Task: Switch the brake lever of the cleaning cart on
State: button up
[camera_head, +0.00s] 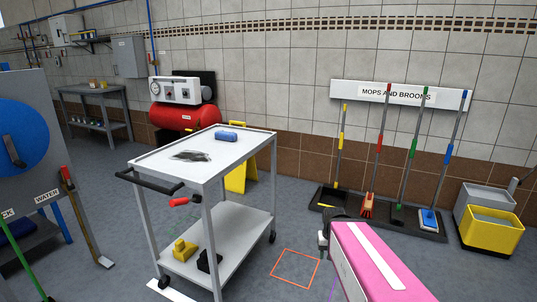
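The cleaning cart (247,143) stands left of centre, with a pale top, a lower shelf and a black push handle (150,182) at its left end. A small lever with a red grip (179,202), which looks like the brake lever, sticks out to the left below the top, near the front leg. My pink arm reaches in from the lower right. A small dark and grey end piece at its far end, apparently my gripper (325,241), is right of the cart and well apart from the lever. Its fingers are too small and partly hidden to read.
A blue item (227,136) and a dark cloth-like patch (190,156) lie on the cart's top. A yellow object (184,250) sits on its lower shelf. An orange square (296,268) marks clear floor right of the cart. Mops and brooms (380,150) line the back wall.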

aim_at(197, 199)
jog(key=u, duration=1.7)
